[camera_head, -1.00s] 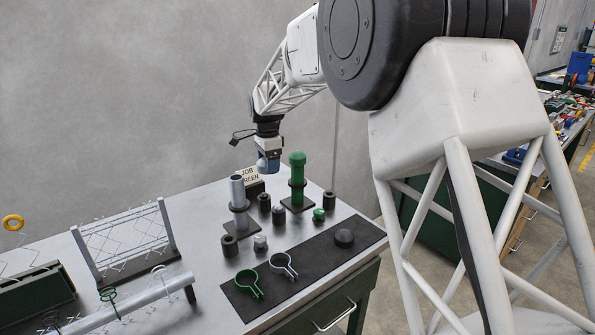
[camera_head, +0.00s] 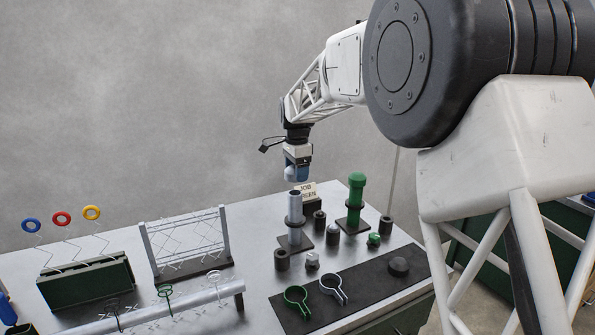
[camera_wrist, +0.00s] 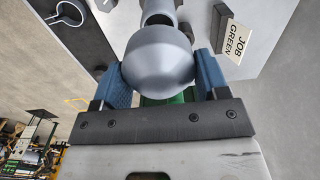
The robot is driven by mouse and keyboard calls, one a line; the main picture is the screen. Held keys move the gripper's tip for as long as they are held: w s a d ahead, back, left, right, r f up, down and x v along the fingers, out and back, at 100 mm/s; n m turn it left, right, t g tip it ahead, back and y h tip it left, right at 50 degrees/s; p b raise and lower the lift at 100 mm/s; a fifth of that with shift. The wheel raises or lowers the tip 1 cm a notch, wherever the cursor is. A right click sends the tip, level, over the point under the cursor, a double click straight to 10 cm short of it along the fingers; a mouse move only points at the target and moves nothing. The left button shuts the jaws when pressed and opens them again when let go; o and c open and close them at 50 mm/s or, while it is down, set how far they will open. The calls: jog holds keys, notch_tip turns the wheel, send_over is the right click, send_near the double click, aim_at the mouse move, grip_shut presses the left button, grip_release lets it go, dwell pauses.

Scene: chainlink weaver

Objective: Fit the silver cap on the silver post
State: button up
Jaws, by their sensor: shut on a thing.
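My gripper (camera_head: 297,176) is shut on the silver cap (camera_head: 290,174), a rounded grey dome. In the wrist view the cap (camera_wrist: 158,62) sits between the two blue fingers. The silver post (camera_head: 295,214) is an upright hollow tube with a collar, on a dark base. Its open top shows just below the cap in the head view, with a small gap. In the wrist view the post (camera_wrist: 158,12) shows past the cap, with part of its rim visible. The cap hides the rest.
A green post with a green cap (camera_head: 357,181) stands to the right. A "JOB GREEN" sign (camera_head: 307,190) stands behind. Several dark cylinders and small fittings surround the posts. A black mat (camera_head: 350,298) with a green clamp (camera_head: 297,300) and a silver clamp (camera_head: 333,288) lies in front.

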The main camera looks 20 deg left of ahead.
aim_at(297, 192)
jog(key=shift+f, duration=0.1)
jog(key=shift+f, duration=3.4)
jog(key=o, duration=1)
jog(key=shift+r, duration=3.9)
jog(key=shift+d, duration=0.15)
